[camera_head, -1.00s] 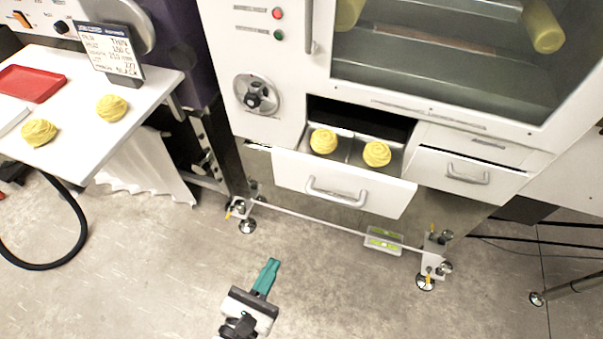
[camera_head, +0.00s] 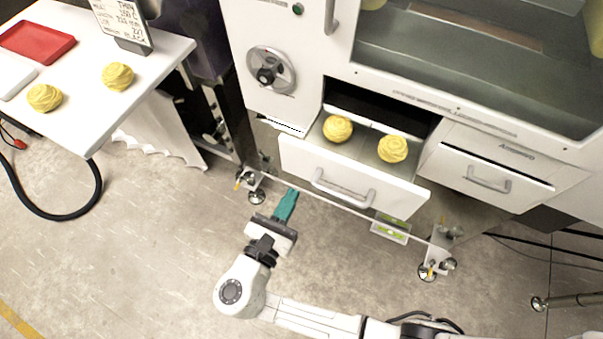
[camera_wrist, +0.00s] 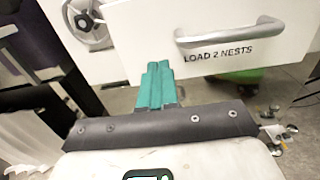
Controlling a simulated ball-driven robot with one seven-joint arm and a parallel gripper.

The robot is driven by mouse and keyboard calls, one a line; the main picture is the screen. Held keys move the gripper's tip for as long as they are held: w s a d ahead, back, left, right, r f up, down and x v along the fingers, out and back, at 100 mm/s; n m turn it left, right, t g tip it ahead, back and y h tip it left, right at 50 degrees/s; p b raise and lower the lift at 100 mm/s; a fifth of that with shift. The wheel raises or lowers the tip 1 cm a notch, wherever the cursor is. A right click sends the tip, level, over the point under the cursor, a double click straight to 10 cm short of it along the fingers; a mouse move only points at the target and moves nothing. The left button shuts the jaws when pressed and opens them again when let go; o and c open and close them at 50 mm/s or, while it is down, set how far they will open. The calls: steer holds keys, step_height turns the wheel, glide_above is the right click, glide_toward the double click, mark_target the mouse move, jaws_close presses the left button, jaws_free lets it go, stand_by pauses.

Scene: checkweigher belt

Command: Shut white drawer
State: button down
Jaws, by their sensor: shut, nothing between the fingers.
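The white drawer (camera_head: 352,181) under the machine's glass front is pulled out. Two yellow nests lie in it, a left one (camera_head: 337,128) and a right one (camera_head: 392,149). The drawer front has a grey bar handle (camera_head: 342,189); the wrist view shows the handle (camera_wrist: 230,33) and the words "LOAD 2 NESTS" on the front. My gripper (camera_head: 290,194) has teal fingers that are together and empty. It is in front of the drawer, near its left end and left of the handle. In the wrist view the fingertips (camera_wrist: 158,66) overlap the drawer's lower edge; I cannot tell whether they touch.
A machine foot (camera_head: 257,196) stands near my gripper. At the left, a white table (camera_head: 84,112) holds a red tray (camera_head: 37,42), a sign and yellow nests. The floor in front is mostly clear.

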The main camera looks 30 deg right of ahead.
mark_target(307, 168)
steer(key=shift+p+x, duration=0.35)
steer(key=shift+x, duration=2.6)
steer(key=shift+w+d, duration=0.2)
steer(key=shift+d, duration=0.1)
steer(key=b+x, duration=0.2)
steer(key=x, duration=1.7)
steer(key=shift+f, duration=0.15)
steer(key=shift+w+d, duration=0.2)
steer(key=shift+d, duration=0.1)
steer(key=shift+w+d, duration=0.1)
steer(key=shift+w+d+r, duration=0.1)
steer(key=shift+r, duration=0.15)
